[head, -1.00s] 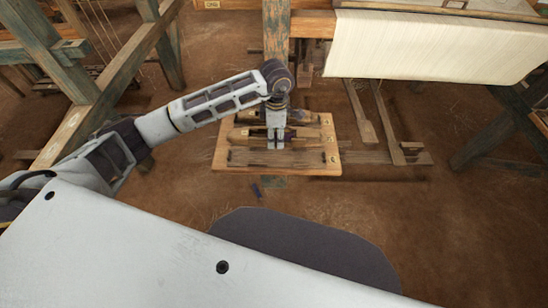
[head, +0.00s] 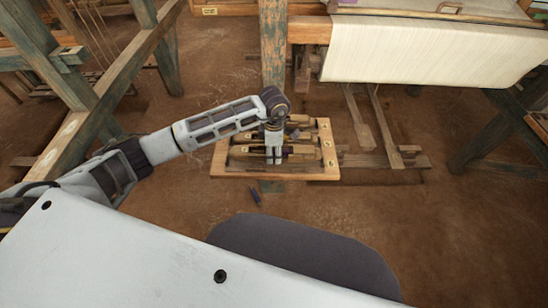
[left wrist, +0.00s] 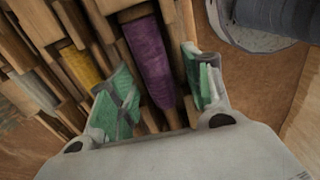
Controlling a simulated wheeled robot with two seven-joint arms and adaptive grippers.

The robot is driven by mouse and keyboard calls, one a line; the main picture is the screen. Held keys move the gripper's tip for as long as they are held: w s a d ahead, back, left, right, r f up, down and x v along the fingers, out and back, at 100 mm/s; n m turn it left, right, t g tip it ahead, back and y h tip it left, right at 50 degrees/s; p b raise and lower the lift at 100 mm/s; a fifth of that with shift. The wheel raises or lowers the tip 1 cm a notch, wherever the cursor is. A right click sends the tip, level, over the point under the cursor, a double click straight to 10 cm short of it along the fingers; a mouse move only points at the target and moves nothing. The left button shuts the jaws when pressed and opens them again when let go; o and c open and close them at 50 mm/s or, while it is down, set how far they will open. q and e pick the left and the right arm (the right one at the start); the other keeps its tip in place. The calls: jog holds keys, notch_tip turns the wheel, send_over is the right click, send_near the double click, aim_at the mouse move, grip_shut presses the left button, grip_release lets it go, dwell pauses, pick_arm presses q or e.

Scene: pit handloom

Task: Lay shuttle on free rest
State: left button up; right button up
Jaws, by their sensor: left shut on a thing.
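A wooden rack (head: 222,158) with several crosswise rests stands low over the floor, with labels along its right side. My left gripper (head: 273,160) points down over its front part. It is shut on a wooden shuttle (head: 300,150) that lies crosswise. In the left wrist view the shuttle's purple yarn (left wrist: 148,58) shows between the two green-padded fingers (left wrist: 162,88). A second shuttle with yellow yarn (left wrist: 82,66) lies beside it. Other shuttles behind are partly hidden by my arm. I cannot tell whether the held shuttle touches its rest. My right gripper is out of view.
A loom post (head: 272,50) rises just behind the rack. Cream cloth (head: 430,50) on the loom hangs at the upper right, with wooden treadles (head: 385,125) below. Timber framing (head: 110,85) stands at left.

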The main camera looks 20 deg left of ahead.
aim_at(274, 157)
pick_arm(q)
jog(key=shift+f, duration=1.8)
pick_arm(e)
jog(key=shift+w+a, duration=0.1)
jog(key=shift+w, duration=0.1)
pick_arm(q)
jog(key=shift+f, duration=0.15)
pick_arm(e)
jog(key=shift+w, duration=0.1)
pick_arm(q)
jog(key=o, duration=1.3)
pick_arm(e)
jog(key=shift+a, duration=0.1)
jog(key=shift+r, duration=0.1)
pick_arm(q)
notch_tip(274, 157, up, 11)
jog(key=shift+r, duration=0.65)
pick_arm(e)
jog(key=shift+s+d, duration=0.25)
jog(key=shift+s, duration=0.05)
